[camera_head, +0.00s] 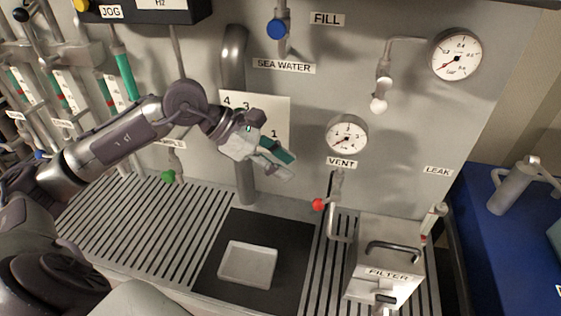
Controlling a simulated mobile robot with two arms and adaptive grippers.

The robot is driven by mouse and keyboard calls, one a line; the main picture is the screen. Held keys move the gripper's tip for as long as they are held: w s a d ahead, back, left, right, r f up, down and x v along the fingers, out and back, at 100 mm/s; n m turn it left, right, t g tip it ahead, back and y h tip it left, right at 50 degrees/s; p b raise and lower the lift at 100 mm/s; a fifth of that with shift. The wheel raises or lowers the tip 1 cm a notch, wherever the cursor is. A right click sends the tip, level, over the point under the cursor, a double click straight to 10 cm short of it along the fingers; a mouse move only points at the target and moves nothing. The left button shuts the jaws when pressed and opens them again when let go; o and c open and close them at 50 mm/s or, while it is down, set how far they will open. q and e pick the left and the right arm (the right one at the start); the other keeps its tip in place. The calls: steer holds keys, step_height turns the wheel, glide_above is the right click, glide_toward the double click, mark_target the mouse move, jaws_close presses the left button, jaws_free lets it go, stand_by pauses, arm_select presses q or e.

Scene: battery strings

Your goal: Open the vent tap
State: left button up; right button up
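The vent tap is a small valve with a red knob (318,205) on a pipe low on the grey panel, below the VENT label (341,162). A round gauge (347,134) sits above the label. My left gripper (280,165) is in front of the panel, above and to the left of the red knob, and apart from it. Its fingers point down and to the right and show dark green pads. The finger gap is too small and oblique to tell. My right gripper is out of view.
A filter box (386,272) with a handle stands right of the tap. A white tray (248,263) lies on a black mat (222,289) below my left gripper. A green tap (168,177), a vertical pipe (245,183) and a numbered plate (276,106) are nearby.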

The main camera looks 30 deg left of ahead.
arm_select(q)
steer(key=shift+a+r, duration=0.1)
steer(key=v, duration=1.1)
steer(key=shift+s+a+r, duration=0.2)
steer(key=shift+a+r, duration=0.05)
